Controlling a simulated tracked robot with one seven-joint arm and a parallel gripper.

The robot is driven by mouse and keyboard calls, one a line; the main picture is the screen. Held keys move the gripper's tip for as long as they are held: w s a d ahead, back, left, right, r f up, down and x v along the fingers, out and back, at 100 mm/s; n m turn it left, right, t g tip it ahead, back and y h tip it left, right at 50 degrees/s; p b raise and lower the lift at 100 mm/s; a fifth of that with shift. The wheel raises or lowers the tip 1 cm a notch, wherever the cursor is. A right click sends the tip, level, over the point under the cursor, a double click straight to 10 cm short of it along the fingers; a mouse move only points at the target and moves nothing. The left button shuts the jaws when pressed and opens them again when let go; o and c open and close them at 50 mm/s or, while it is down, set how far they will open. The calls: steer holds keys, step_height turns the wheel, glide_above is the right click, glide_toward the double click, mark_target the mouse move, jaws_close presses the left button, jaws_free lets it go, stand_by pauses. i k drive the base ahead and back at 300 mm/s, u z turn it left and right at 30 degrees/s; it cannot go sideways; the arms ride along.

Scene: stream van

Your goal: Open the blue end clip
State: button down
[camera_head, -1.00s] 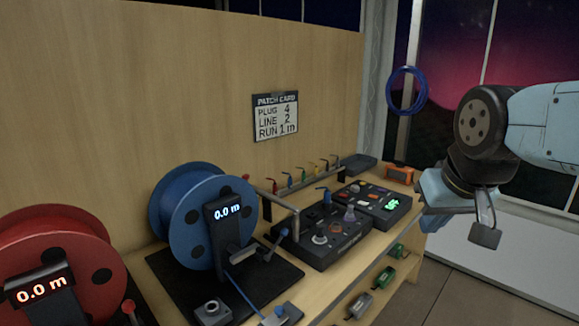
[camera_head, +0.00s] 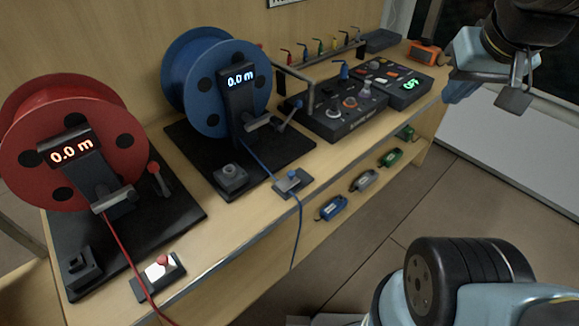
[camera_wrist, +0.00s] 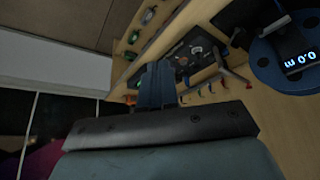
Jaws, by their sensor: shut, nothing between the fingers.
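The blue cable runs from the blue reel (camera_head: 190,85) to this clip and hangs over the edge. I cannot tell from its looks whether the clip is open or shut. My gripper (camera_head: 459,92) is up at the right, well away from the clip. In the wrist view its fingers (camera_wrist: 156,85) are together and empty. The blue reel (camera_wrist: 272,62) shows at that view's right; the clip is not clear there.
A red reel (camera_head: 60,150) stands at the left, with a red-knobbed clip (camera_head: 158,277) in front. Black control panels (camera_head: 335,122) and several coloured plugs (camera_head: 320,47) are at the back. A shelf below holds a blue box (camera_head: 333,207) and others. The floor (camera_head: 480,205) is clear.

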mark_target(291, 180)
steer(key=u, duration=0.85)
steer(key=k, duration=0.7)
steer(key=z, duration=0.45)
